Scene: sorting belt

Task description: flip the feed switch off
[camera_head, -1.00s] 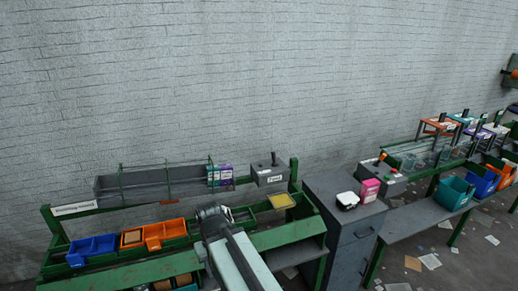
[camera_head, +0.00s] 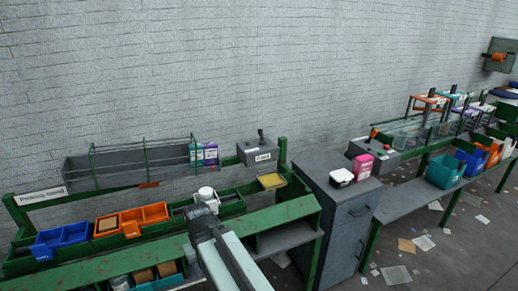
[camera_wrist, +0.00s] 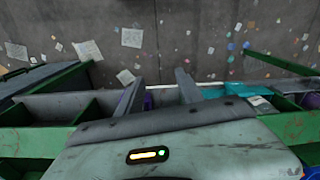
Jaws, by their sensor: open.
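A grey switch box (camera_head: 258,153) with a small white label is mounted at the back right of the green packing bench. Its dark lever (camera_head: 261,136) stands up from the top, tilted slightly left. The label is too small to read surely. My gripper (camera_head: 204,200) is over the bench, left of the box, nearer to me and apart from it. In the wrist view my gripper (camera_wrist: 160,90) shows two spread fingers with nothing between them, pointing down toward the bench and floor. The switch box is not visible in that view.
Blue (camera_head: 62,240) and orange bins (camera_head: 132,219) stand on the bench at left. A wire-fronted shelf (camera_head: 125,165) runs behind them. A yellow tray (camera_head: 272,181) sits below the switch box. A grey cabinet (camera_head: 340,215) stands at right. Papers litter the floor.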

